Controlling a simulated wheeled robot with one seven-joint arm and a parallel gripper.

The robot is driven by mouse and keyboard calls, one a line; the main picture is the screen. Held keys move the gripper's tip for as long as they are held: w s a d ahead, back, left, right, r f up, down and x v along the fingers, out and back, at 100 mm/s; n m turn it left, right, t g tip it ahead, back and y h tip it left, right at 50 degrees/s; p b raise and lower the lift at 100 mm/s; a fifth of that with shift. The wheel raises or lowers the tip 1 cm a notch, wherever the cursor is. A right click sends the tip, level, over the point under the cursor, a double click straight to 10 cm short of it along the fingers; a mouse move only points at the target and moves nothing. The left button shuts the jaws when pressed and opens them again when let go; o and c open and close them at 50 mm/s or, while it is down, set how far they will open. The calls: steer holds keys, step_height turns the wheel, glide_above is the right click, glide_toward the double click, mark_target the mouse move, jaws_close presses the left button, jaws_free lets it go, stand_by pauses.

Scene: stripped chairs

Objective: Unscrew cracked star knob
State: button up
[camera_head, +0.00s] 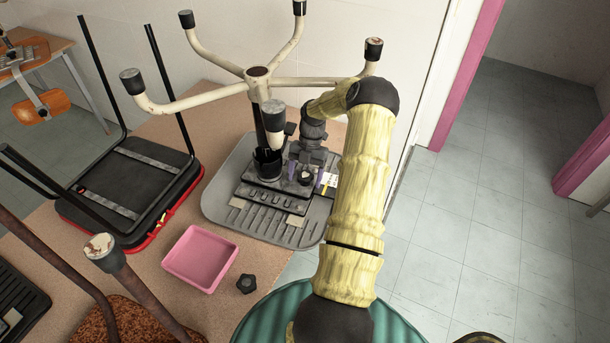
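An upturned chair base with several cream, worn legs (257,84) stands on a grey ribbed mat (222,200). Its dark seat mechanism (262,193) lies at the bottom, on the mat. A small dark round knob (305,178) shows on the mechanism, right of the column; cracks are too small to make out. My gripper (305,177) points down over this knob, its two fingers apart on either side of it. I see gaps between fingers and knob; contact is hard to tell. Another dark star-shaped knob (246,283) lies loose on the table.
A pink tray (201,258) stands empty left of the loose knob. A black upturned chair seat with legs (130,190) lies at the left. Rusty chair legs (107,253) rise at the lower left. The chair legs spread close to my arm. The floor at the right is clear.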

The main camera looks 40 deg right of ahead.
mark_target(301, 175)
steer(key=o, duration=0.3)
steer(key=shift+r+p, duration=1.4)
steer(key=shift+r, duration=0.5)
steer(key=m+t, duration=0.1)
steer(key=m, duration=0.2)
steer(key=m+t, duration=0.1)
steer(key=m, duration=0.1)
steer(key=m+t, duration=0.1)
steer(key=m, duration=0.1)
steer(key=shift+s+m+y+p, duration=0.1)
steer(key=shift+m+y+p, duration=0.2)
steer(key=shift+p, duration=0.1)
steer(key=m, duration=0.2)
steer(key=m+t, duration=0.1)
steer(key=m, duration=0.1)
steer(key=shift+f+m+t+h, duration=0.1)
steer(key=shift+m+t+h, duration=0.2)
steer(key=shift+h, duration=0.1)
